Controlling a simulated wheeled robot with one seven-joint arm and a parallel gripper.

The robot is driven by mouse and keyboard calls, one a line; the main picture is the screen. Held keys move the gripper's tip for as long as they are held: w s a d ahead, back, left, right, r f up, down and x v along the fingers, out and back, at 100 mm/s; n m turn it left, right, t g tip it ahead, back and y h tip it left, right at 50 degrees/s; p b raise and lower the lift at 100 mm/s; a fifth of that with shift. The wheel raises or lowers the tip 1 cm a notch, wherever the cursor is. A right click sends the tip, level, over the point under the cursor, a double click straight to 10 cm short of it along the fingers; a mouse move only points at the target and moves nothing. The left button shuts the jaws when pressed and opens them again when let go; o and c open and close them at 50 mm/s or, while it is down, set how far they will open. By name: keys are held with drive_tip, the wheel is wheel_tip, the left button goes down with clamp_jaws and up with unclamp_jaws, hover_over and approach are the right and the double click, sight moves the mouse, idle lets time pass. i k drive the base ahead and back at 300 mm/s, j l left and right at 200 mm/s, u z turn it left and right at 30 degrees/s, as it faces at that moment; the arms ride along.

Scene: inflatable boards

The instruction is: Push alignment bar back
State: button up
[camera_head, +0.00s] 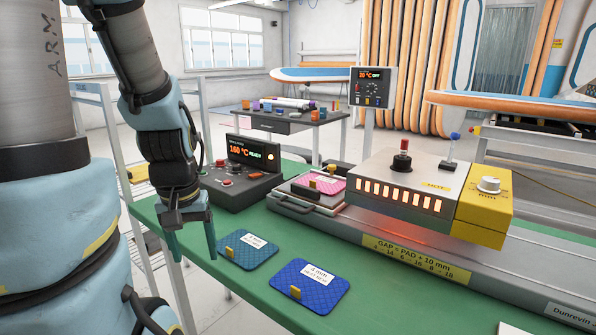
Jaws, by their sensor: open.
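My gripper (193,250) points down at the left edge of the green table (190,292). Its two fingers are apart with nothing between them. It is left of the teal pad (262,243) and clear of the machine. A grey tray (283,203) sits at the left end of the long machine, with a pink pad (328,183) on it. A short dark bar (305,193) lies across the tray in front of the pink pad. I cannot tell for sure that it is the alignment bar. A wire-like handle (290,209) sticks out at the tray's left front.
A blue 4 mm pad (322,292) lies at the table's front. A black control box (240,185) reading 160 °C stands behind my gripper. The heater housing (408,190) with glowing slots and a yellow end box (484,218) spans the rail. Green table between pads and rail is clear.

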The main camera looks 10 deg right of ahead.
sight(332, 168)
drive_tip(key=i+j+z, duration=0.3)
drive_tip(key=i+j, duration=0.45)
